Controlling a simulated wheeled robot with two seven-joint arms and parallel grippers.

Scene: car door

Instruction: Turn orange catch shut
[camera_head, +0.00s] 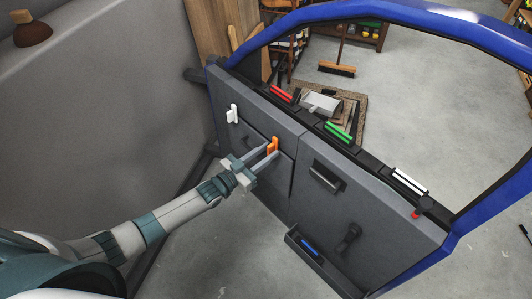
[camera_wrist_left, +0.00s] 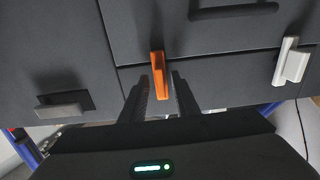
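The orange catch (camera_head: 272,146) sits on the grey inner panel of the car door (camera_head: 283,190), near a seam left of the door's middle. In the left wrist view the orange catch (camera_wrist_left: 159,75) stands roughly upright across a horizontal seam. My left gripper (camera_head: 268,158) is open, with its fingertips at the catch. In the left wrist view the two fingers of my left gripper (camera_wrist_left: 163,85) lie on either side of the catch's lower end, with gaps showing. My right gripper is not in view.
A white catch (camera_head: 232,114) sits left on the panel; it also shows in the left wrist view (camera_wrist_left: 291,62). A dark handle (camera_head: 325,177), a crank (camera_head: 348,238) and an open door pocket (camera_head: 318,262) are to the right. Red, green and white pieces line the top ledge.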

